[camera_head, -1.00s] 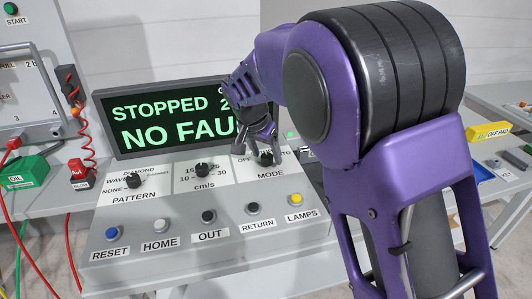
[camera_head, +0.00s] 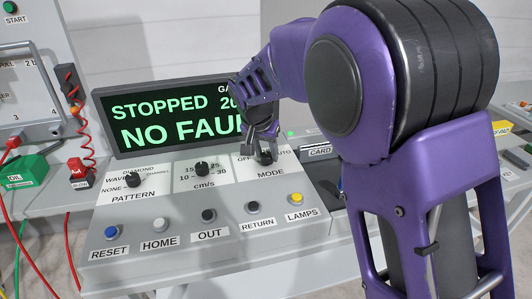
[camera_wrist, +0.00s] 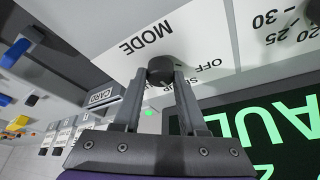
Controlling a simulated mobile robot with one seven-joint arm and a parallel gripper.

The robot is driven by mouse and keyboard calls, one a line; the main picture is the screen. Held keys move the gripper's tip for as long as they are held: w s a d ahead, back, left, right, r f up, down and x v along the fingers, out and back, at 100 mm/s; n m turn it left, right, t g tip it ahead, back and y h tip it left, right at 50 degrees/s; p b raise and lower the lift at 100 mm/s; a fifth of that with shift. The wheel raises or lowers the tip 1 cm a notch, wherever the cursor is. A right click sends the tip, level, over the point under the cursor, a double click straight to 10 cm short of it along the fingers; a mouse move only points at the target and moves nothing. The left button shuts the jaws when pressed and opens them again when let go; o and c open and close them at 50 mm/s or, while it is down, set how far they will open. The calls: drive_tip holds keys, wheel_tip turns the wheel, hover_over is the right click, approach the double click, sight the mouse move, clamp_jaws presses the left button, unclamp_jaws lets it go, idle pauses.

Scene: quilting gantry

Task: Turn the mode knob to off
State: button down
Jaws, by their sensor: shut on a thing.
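The mode knob (camera_wrist: 160,68) is a round black knob above the MODE label at the right of the grey control panel (camera_head: 180,238). In the wrist view my gripper (camera_wrist: 160,80) has a finger on each side of the knob and is shut on it. In the head view my gripper (camera_head: 262,150) reaches down over the knob and hides part of it. The OFF marking shows to the left of it and AUTO to the right; the pointer's direction is too small to tell.
The pattern knob (camera_head: 133,180) and speed knob (camera_head: 201,169) stand to the left. A row of push buttons, including the blue reset button (camera_head: 111,233) and yellow lamps button (camera_head: 297,198), lies in front. The display (camera_head: 175,118) behind reads STOPPED, NO FAULT, partly hidden by my arm.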

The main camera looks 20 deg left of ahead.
drive_tip(key=n, duration=0.2)
drive_tip(key=n+y, duration=0.1)
drive_tip(key=n, duration=0.1)
drive_tip(key=shift+d+y, duration=0.2)
drive_tip(key=shift+y, duration=0.1)
drive_tip(key=shift+n+g+y+p, duration=0.45)
drive_tip(key=shift+n+p, duration=0.25)
drive_tip(key=shift+n, duration=0.8)
drive_tip(key=shift+c, duration=2.3)
unclamp_jaws()
drive_tip(key=p+v, duration=0.1)
drive_tip(key=v, duration=1.6)
drive_tip(key=shift+d+p, duration=0.3)
drive_tip(key=shift+p, duration=0.05)
drive_tip(key=shift+s+r, duration=0.1)
